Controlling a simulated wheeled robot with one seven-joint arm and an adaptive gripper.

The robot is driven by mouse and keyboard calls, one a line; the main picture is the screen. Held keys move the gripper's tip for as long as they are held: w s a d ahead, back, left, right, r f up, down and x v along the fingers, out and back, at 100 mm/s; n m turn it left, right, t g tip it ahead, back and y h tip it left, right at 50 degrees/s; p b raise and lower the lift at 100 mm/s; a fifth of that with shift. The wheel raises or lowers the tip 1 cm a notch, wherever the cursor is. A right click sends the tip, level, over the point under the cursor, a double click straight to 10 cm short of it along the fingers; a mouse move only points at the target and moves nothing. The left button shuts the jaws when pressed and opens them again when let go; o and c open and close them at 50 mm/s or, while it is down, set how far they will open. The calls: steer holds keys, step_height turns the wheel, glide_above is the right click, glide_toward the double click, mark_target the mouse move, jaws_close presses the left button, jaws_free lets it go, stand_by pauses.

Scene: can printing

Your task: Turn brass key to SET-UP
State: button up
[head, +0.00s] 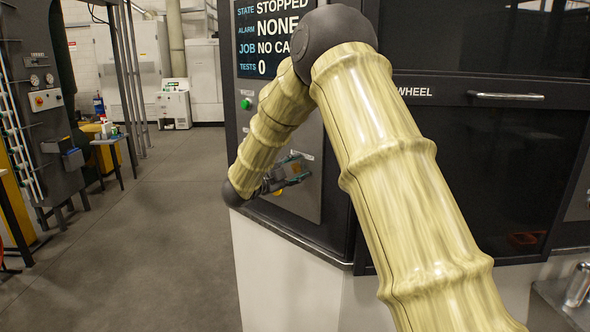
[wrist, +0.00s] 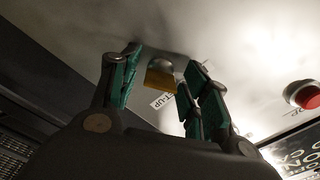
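The brass key (wrist: 160,80) sits in a round metal switch on the grey control panel in the wrist view. A white label partly reading "T-UP" (wrist: 168,101) lies close beside the key; the rest of its text is hidden. My gripper (wrist: 161,62) is open, with its teal-padded fingers on either side of the key. Gaps show between the pads and the key. In the head view my gripper (head: 287,174) is at the lower part of the panel (head: 312,150), where I cannot make out the key.
A red button (wrist: 304,95) stands out to the right of my gripper in the wrist view. Above the panel, a screen (head: 272,38) reads "STOPPED" and "NONE". A green button (head: 247,104) sits below it. The grey floor (head: 165,220) is clear on the left.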

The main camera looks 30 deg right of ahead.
steer(key=c, duration=0.8)
steer(key=shift+o, duration=0.2)
steer(key=shift+f, duration=0.1)
